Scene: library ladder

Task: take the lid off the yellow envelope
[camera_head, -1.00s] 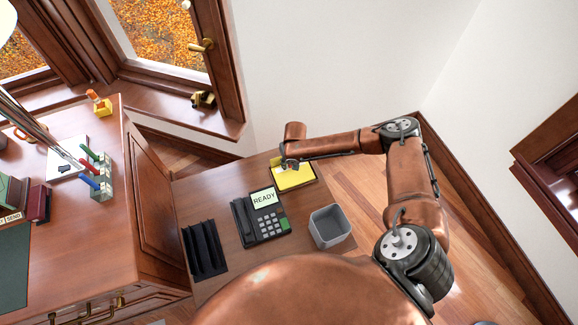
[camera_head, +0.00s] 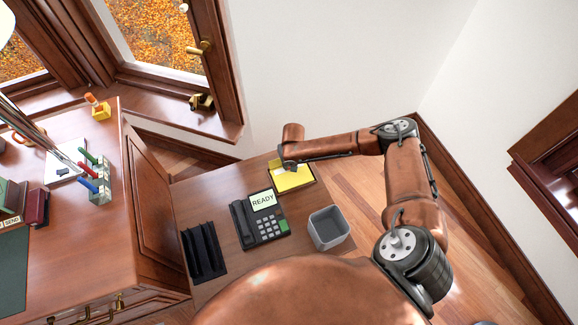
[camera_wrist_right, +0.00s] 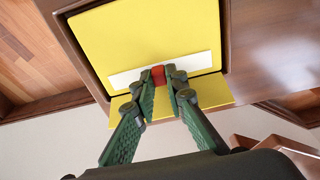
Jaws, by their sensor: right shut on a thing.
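The yellow envelope (camera_head: 297,181) lies on the low wooden desk near its far right edge. In the right wrist view, the envelope (camera_wrist_right: 160,35) shows as a broad yellow panel with a white strip across it and a yellow flap along the near side. A small red tab (camera_wrist_right: 158,74) sits at the strip's edge. My right gripper (camera_wrist_right: 160,86) is shut on the red tab; in the head view this gripper (camera_head: 289,167) is small and partly hidden by its own arm over the envelope. I cannot tell a separate lid from the envelope. My left gripper is not in view.
A black phone (camera_head: 261,219) reading READY, a grey open bin (camera_head: 328,228) and a black rack (camera_head: 204,250) stand on the same desk (camera_head: 218,194). A taller wooden cabinet (camera_head: 60,235) stands at left with pens and books. White wall lies behind.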

